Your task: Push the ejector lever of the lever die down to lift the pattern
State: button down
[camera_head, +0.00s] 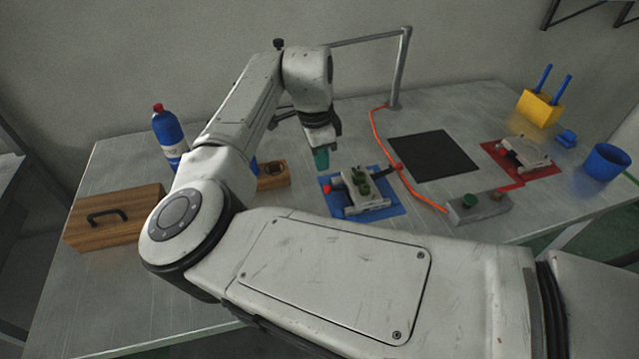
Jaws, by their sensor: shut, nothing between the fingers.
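A grey metal die (366,194) lies on a blue mat (397,208) near the middle of the table, with a green pattern (362,185) in its top. A small red tip (327,188) shows at its left side, and a red knob (396,167) at its right; I cannot tell for certain which belongs to the ejector lever. My gripper (321,160) has teal fingertips and points down, above and behind the left part of this die. It is shut with nothing in it. A gap to the die seems to show, but the height is hard to judge.
A second die (524,153) lies on a red mat (549,168). An orange cord (378,140) runs between the blue mat and a black mat (433,154).

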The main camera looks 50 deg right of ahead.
aim_at(324, 188)
jog(key=shift+w+f, duration=0.1)
jog(key=f+b, duration=0.6)
jog(key=shift+s+d+f, duration=0.25)
jog(key=shift+d+f, duration=0.05)
jog(key=shift+f, duration=0.1)
dwell(0.3)
jog(key=shift+f+b, duration=0.4)
jog(key=shift+f, duration=0.6)
jog(key=shift+w+a+r+p, duration=0.3)
jog(key=shift+w+a+p, duration=0.1)
jog(key=shift+a, duration=0.25)
jog(key=shift+w+a+r+p, duration=0.3)
jog(key=shift+w+a, duration=0.1)
jog(key=shift+a, duration=0.2)
